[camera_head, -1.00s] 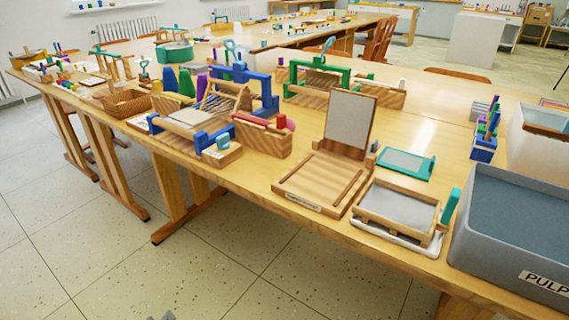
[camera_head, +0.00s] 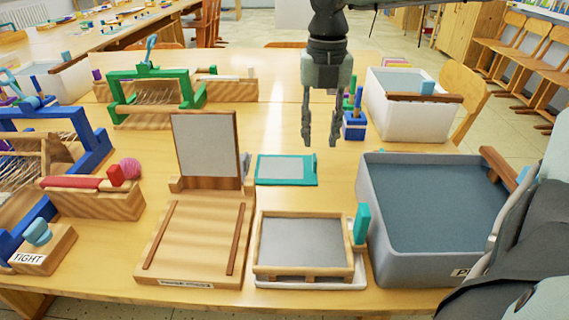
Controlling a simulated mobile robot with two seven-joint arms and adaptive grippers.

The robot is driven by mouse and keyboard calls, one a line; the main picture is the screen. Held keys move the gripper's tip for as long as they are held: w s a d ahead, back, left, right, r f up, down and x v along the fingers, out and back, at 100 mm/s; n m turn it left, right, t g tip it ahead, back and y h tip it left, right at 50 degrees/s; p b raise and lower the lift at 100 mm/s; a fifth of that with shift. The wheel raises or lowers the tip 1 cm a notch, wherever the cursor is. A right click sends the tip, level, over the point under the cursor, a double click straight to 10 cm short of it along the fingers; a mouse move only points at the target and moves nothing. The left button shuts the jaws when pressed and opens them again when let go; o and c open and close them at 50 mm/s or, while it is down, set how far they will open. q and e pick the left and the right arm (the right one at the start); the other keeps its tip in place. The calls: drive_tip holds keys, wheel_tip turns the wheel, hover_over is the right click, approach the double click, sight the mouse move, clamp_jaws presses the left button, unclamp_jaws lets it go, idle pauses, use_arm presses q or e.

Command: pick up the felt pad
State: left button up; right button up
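No piece is labelled as the felt pad, and I cannot tell surely which one it is. A white pad (camera_head: 262,284) lies flat under a wooden-framed grey screen (camera_head: 302,241) at the table's front. A grey sheet in a teal frame (camera_head: 286,169) lies flat behind it. A hinged wooden board (camera_head: 192,240) stands to the left, its grey panel (camera_head: 206,143) upright. My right gripper (camera_head: 320,140) hangs from the top of the view, fingers down and apart, empty, above the table behind the teal frame. My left gripper is not in view.
A grey tub (camera_head: 371,235) of blue-grey pulp stands right of the framed screen; a white bin (camera_head: 410,119) is behind it. A small blue holder (camera_head: 354,130) stands near my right gripper. Looms and a wooden box (camera_head: 88,204) crowd the left. Bare tabletop (camera_head: 270,125) lies mid-table.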

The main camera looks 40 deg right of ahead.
sight(315, 157)
drive_tip(key=f, duration=0.4)
drive_tip(key=shift+w+a+f, duration=0.1)
drive_tip(key=shift+a+f, duration=0.2)
drive_tip(key=shift+f, duration=0.1)
clamp_jaws()
